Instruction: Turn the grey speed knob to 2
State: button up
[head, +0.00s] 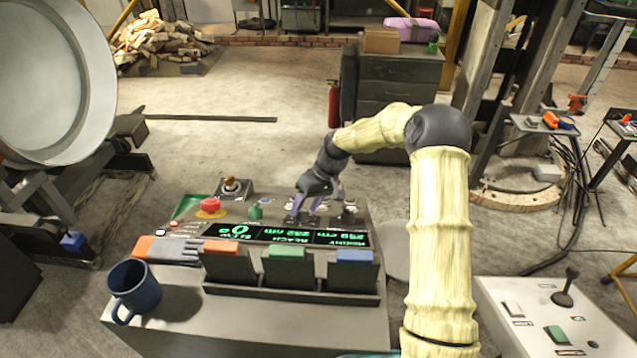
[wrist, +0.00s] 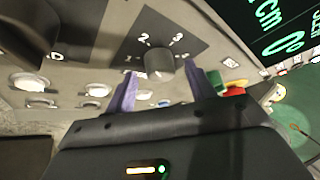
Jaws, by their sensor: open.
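The grey speed knob (wrist: 159,63) is a short cylinder on a dark square plate in the wrist view, with the numbers 2 and 3 printed beyond it. I cannot tell which number it points to. My gripper (wrist: 162,80) is open, with one purple finger on the left and one on the right of the knob; I cannot tell whether either touches it. In the head view my gripper (head: 306,206) reaches down to the far part of the grey control console (head: 190,308), and it hides the knob there.
A display (head: 270,235) and three colored-top levers (head: 287,252) are nearer. A blue mug (head: 134,288) stands at the console's left corner.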

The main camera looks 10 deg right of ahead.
jog(key=b+v, duration=0.3)
jog(key=v, duration=1.3)
jog(key=shift+d+r, duration=0.2)
jog(key=shift+d, duration=0.05)
notch_tip(320, 180, up, 10)
jog(key=p, duration=0.9)
jog(key=shift+p, duration=0.35)
